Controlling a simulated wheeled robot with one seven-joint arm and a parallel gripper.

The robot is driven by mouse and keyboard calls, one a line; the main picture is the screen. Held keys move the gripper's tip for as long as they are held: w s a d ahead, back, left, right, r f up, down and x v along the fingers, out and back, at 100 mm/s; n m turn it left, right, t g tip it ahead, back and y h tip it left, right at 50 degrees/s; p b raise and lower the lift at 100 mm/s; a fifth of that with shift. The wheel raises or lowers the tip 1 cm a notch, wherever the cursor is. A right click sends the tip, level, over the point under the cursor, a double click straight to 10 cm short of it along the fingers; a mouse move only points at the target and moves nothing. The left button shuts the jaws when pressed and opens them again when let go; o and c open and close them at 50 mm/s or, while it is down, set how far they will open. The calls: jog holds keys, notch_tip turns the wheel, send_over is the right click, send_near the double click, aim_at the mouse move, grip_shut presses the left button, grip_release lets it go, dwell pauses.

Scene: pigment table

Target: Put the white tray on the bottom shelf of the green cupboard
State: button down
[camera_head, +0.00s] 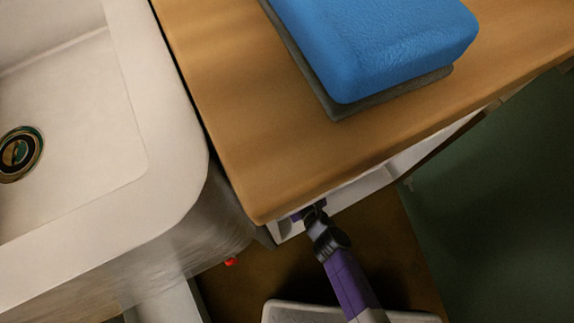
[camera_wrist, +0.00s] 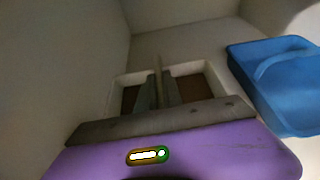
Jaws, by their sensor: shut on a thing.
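My gripper (camera_wrist: 156,95) is shut on the white tray (camera_wrist: 185,69), a pale rimmed piece with brown showing on both sides of the fingers in the wrist view. The fingers hold its middle part. The tray is inside a space with pale walls; whether it rests on a surface there is unclear. In the head view my purple arm reaches under the wooden top, and the gripper's end and the tray are hidden there. I cannot tell a green cupboard or its bottom shelf for certain in either view.
A blue container (camera_wrist: 270,80) stands close on the right in the wrist view. In the head view a blue block (camera_head: 380,40) lies on a grey slab (camera_head: 390,95) on the wooden top (camera_head: 270,130). A white sink (camera_head: 90,110) is at left, a green surface (camera_head: 490,190) at right.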

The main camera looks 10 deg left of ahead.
jog(key=shift+f, duration=0.25)
jog(key=c, duration=1.5)
grip_release()
jog(key=shift+r, duration=0.15)
jog(key=p+v, duration=0.4)
jog(key=v, duration=0.8)
jog(key=shift+s+d, duration=0.1)
